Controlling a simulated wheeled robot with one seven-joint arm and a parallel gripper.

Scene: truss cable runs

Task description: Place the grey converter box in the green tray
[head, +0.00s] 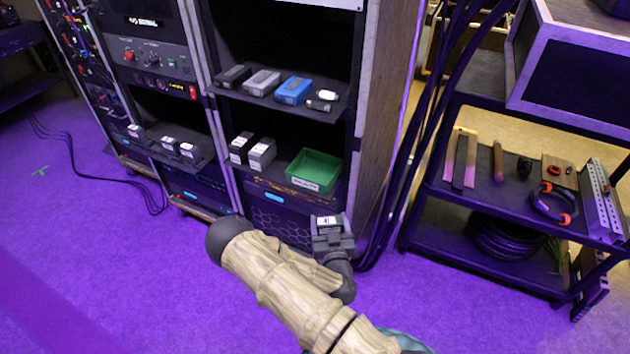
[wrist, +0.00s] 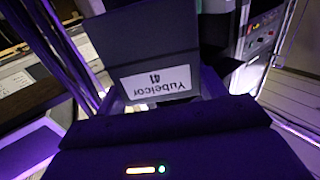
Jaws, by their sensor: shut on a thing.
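My gripper (head: 332,240) is in front of the rack, low and to the right of its middle. It is shut on a dark grey box (head: 327,222) with a white label on top. In the wrist view the held box (wrist: 150,50) shows its label upside down, reading "Yubelcor 41"; the fingertips are hard to make out. The green tray (head: 313,185) sits on the rack's lower shelf, just above and behind my gripper, and looks empty. The held box is apart from the tray, in front of it.
Two labelled grey boxes (head: 252,150) stand left of the tray. The upper shelf holds a black box (head: 233,76), a grey box (head: 262,82), a blue box (head: 294,90) and small items (head: 323,100). A cart (head: 480,205) with tools stands right. Cables hang between rack and cart.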

